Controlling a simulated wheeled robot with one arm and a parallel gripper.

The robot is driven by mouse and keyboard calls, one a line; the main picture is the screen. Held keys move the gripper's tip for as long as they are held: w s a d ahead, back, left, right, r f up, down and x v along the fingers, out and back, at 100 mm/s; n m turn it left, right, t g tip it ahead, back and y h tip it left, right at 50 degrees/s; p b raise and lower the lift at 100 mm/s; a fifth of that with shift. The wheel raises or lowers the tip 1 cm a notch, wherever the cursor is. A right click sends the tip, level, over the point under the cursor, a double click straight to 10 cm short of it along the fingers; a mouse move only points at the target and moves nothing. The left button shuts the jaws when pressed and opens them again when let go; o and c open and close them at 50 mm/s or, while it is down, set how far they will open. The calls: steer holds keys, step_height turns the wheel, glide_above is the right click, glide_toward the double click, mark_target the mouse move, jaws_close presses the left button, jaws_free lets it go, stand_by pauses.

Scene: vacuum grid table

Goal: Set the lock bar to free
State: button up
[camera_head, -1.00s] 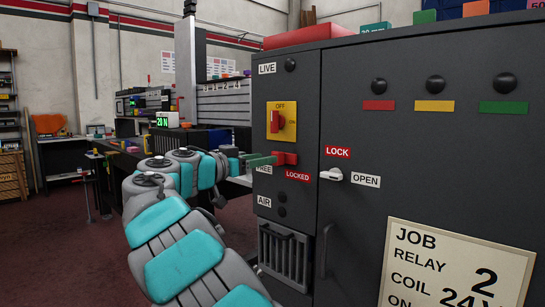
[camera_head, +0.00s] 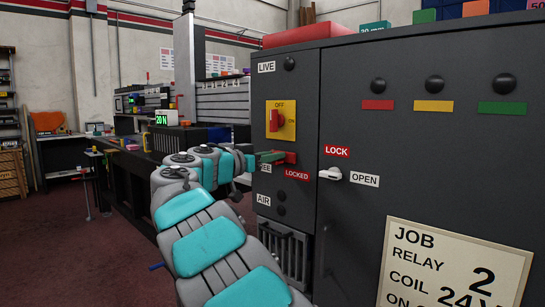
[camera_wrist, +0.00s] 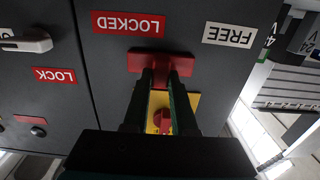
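The red lock bar (camera_head: 289,157) sticks out of the dark cabinet front, just above the LOCKED label (camera_head: 297,175). The FREE label is partly hidden behind my gripper in the head view. In the wrist view, which is upside down, the lock bar (camera_wrist: 160,62) lies nearer the LOCKED label (camera_wrist: 128,24) than the FREE label (camera_wrist: 229,35). My gripper (camera_head: 272,157) points at the bar from the left. In the wrist view its two dark fingers (camera_wrist: 162,76) stand apart, with red of the bar between their tips. I cannot tell whether they touch it.
A yellow OFF/ON plate with a red switch (camera_head: 278,120) sits above the bar. A white handle (camera_head: 331,174) is to the right between LOCK and OPEN labels. A grille (camera_head: 285,253) is below. A long bench stands behind my arm on the left.

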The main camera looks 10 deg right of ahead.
jaws_close()
stand_by(0.9)
